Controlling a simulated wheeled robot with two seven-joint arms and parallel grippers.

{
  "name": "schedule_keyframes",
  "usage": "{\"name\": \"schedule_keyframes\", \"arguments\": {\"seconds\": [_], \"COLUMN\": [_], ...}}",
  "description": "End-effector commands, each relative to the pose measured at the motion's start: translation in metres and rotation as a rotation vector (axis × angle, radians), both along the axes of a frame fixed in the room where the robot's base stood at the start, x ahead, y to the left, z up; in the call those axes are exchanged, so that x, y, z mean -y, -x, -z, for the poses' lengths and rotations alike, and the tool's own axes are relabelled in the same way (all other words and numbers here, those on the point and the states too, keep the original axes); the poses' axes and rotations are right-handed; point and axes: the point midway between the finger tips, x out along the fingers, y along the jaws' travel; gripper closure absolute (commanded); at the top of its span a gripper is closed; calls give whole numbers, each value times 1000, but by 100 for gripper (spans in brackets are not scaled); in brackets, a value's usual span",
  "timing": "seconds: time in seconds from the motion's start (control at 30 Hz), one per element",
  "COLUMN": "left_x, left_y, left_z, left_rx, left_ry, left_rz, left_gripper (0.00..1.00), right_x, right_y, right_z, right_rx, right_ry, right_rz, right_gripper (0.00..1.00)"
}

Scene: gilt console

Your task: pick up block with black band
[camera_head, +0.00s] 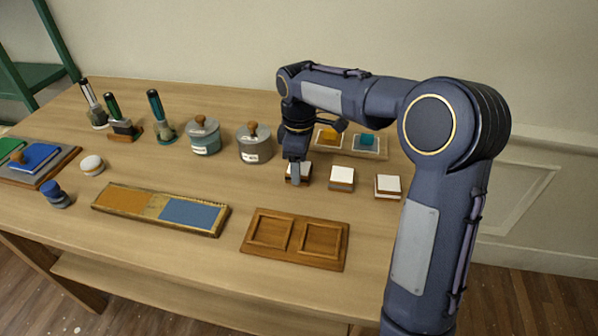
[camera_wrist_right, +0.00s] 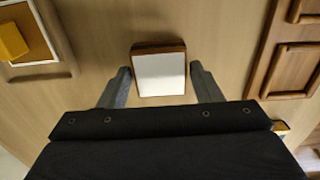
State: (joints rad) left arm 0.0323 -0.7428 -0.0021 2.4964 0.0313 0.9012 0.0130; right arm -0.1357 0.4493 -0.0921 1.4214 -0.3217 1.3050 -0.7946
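Three white-topped blocks with brown sides stand in a row on the table: a left block (camera_head: 305,179), a middle block (camera_head: 342,179) and a right block (camera_head: 388,187). I cannot make out a black band on any of them. My right gripper (camera_head: 296,176) points down at the left block and partly hides it. In the right wrist view, a white-topped block (camera_wrist_right: 160,74) lies between the two fingers of my right gripper (camera_wrist_right: 162,86). The gripper is open, with a gap on each side of the block. My left gripper is not in view.
Behind the blocks is a tray (camera_head: 350,152) with yellow and teal pieces. In front lies a wooden panel with two recesses (camera_head: 289,240). Left are two lidded pots (camera_head: 204,139) (camera_head: 254,147) and a two-colour orange and blue tray (camera_head: 155,208). Bare table surrounds the blocks.

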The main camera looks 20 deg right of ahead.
Motion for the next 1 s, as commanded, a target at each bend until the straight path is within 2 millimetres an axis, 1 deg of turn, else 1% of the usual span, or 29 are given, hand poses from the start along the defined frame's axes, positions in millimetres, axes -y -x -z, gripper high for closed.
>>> {"name": "schedule_keyframes", "arguments": {"seconds": [0.03, 0.2, 0.23, 0.47, 0.57, 0.67, 0.8, 0.87, 1.0], "left_x": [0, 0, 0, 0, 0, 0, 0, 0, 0], "left_y": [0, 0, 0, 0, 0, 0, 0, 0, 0], "left_z": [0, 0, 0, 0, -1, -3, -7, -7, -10], "left_rx": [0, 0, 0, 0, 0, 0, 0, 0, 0], "left_ry": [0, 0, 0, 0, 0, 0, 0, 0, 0], "left_rz": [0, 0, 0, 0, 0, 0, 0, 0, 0], "left_gripper": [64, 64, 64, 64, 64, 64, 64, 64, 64], "right_x": [0, 0, 0, 0, 0, 0, 0, -8, -25], "right_y": [0, 0, 0, 0, 0, -1, -1, 4, 16], "right_z": [0, 0, 0, -1, -5, -13, -34, -42, -68], "right_rx": [0, 0, 0, 1, 1, 1, 3, 4, 5], "right_ry": [0, 0, 0, 0, 0, 0, -1, -2, -2], "right_rz": [0, 0, 0, 0, 0, 0, 0, -3, -5], "right_gripper": [48, 71, 72, 73, 73, 73, 73, 73, 73]}}
